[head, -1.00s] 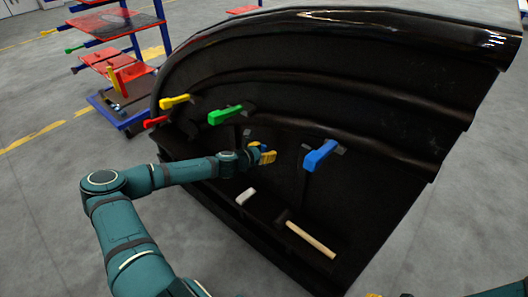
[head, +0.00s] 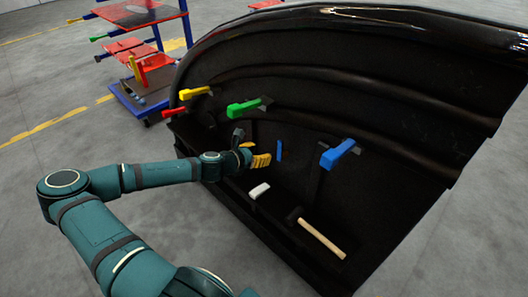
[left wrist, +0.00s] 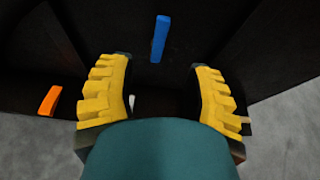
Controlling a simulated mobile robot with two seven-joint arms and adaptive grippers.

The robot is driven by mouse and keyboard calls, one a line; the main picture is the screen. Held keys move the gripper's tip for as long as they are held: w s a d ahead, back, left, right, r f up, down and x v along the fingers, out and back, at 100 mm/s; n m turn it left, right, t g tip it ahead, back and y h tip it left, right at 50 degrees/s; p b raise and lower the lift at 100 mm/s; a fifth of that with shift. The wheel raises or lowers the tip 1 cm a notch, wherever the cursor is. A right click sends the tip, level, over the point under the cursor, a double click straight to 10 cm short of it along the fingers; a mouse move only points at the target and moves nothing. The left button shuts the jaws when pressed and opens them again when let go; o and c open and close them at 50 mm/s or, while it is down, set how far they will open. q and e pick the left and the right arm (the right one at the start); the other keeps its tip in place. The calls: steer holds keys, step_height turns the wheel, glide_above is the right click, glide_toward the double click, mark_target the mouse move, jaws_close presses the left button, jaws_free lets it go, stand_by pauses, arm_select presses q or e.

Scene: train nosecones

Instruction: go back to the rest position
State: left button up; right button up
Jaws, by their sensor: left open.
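My left gripper (head: 258,159) has yellow ridged fingers and is in front of the inner face of the black nosecone (head: 340,95). In the left wrist view the gripper (left wrist: 160,66) is open, its fingers wide apart with nothing between them. A blue bar (head: 279,150) stands on the nosecone just right of the gripper, apart from it. The same bar (left wrist: 160,38) shows beyond the fingertips in the left wrist view. My right gripper is not in view.
Yellow (head: 196,92), green (head: 244,108), red (head: 174,112) and blue (head: 340,152) handles stick out of the nosecone. A white block (head: 259,191) and a wooden-handled hammer (head: 322,239) lie on its lower ledge. A blue rack (head: 150,105) stands behind left. Grey floor is clear at left.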

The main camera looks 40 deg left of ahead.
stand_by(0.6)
arm_select(q)
steer(key=s+d+f+m+g+h+b, duration=0.1)
steer(key=d+f+m+g+h, duration=0.35)
steer(key=d, duration=0.85)
steer(key=d+f+m+g+h, duration=0.1)
steer(key=d+f+m, duration=0.4)
steer(key=d+m, duration=0.55)
steer(key=s+d+f+m+g+y, duration=0.1)
steer(key=s+d+f+m+g, duration=0.1)
steer(key=s+d+m, duration=0.3)
steer(key=s+d+f+m+g+y+b, duration=0.1)
steer(key=s+d+f+m+g+y, duration=0.1)
steer(key=s+m, duration=0.6)
steer(key=d+f+m+g, duration=0.1)
steer(key=d+m+g, duration=0.1)
steer(key=m, duration=0.3)
steer(key=shift+s+d+b, duration=0.25)
steer(key=shift+d+b, duration=0.05)
steer(key=shift+d, duration=0.5)
